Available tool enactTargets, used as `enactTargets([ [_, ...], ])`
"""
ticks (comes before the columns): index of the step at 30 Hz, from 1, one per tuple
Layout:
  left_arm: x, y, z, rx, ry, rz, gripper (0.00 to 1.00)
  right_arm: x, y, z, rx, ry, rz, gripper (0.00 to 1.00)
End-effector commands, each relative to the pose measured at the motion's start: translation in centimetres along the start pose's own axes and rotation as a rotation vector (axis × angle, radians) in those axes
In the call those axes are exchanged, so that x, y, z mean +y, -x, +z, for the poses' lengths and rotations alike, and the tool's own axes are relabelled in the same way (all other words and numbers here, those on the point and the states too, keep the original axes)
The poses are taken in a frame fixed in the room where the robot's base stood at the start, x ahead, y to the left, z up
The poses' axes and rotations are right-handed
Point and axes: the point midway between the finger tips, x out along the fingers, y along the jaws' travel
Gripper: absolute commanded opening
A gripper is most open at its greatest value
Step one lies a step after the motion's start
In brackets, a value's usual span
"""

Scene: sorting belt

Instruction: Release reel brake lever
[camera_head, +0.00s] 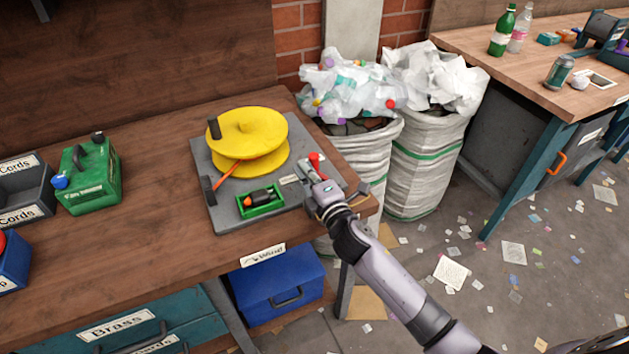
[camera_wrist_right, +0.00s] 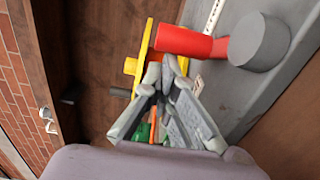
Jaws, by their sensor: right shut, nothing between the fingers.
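The yellow reel (camera_head: 248,135) stands on a grey base plate (camera_head: 228,222) on the wooden bench. A short red lever (camera_head: 317,161) is at the plate's right side, beside my right gripper (camera_head: 309,174). In the right wrist view the red lever (camera_wrist_right: 192,42) joins a grey round pivot (camera_wrist_right: 260,41). My right gripper (camera_wrist_right: 166,72) is shut and empty, its fingertips close to the lever; whether they touch it cannot be told. My left gripper is not in view.
A green tray (camera_head: 244,212) with a black and orange tool sits at the plate's front. An orange-red strip (camera_head: 226,176) runs beside the reel. A green canister (camera_head: 88,178) and grey bins (camera_head: 25,190) stand left. Sacks of plastic (camera_head: 365,150) stand behind the bench's right end.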

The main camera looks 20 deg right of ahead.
Motion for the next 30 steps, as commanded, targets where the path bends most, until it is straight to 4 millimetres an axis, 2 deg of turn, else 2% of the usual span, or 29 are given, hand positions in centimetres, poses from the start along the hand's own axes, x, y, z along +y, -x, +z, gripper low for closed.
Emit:
enactTargets([
  [14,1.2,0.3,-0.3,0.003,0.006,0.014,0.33,0.0,-1.5,1.0,0.002,-0.002,-0.001,0.0],
  [30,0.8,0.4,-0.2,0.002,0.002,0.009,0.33,0.0,-1.6,1.2,0.002,-0.001,-0.001,0.0],
])
